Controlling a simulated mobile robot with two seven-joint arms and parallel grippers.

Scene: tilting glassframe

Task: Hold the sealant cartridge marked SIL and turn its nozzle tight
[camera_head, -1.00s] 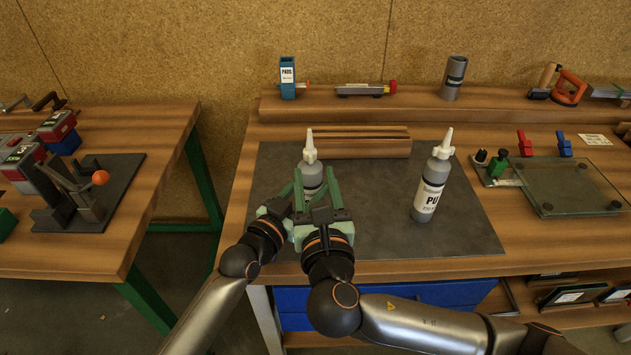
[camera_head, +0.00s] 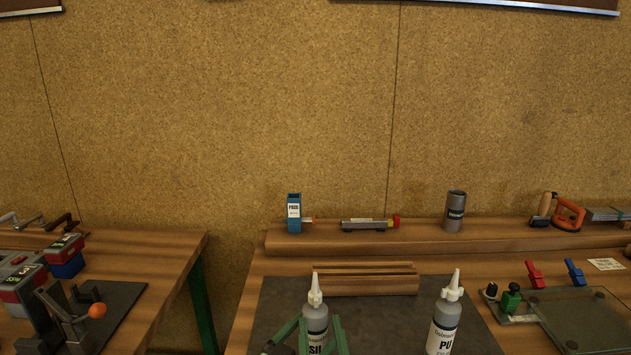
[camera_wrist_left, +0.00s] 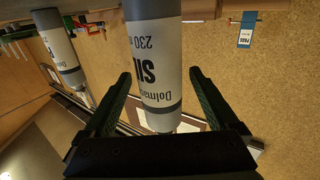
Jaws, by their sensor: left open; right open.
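The grey sealant cartridge marked SIL (camera_head: 316,325), with a white cap and nozzle, stands upright at the bottom of the head view. In the left wrist view it appears upside down (camera_wrist_left: 155,65). My left gripper (camera_wrist_left: 160,78) is open, its green fingers on either side of the cartridge and apart from it. The fingers overlap there and the hands are cut off. The similar cartridge marked PU (camera_head: 444,325) stands to the right.
A grey mat (camera_head: 270,310) lies on the bench with a wooden rail (camera_head: 365,285) behind. A blue PADS box (camera_head: 294,215) and a grey cylinder (camera_head: 455,212) stand on the back shelf. A glass plate (camera_head: 590,325) with clamps lies at right.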

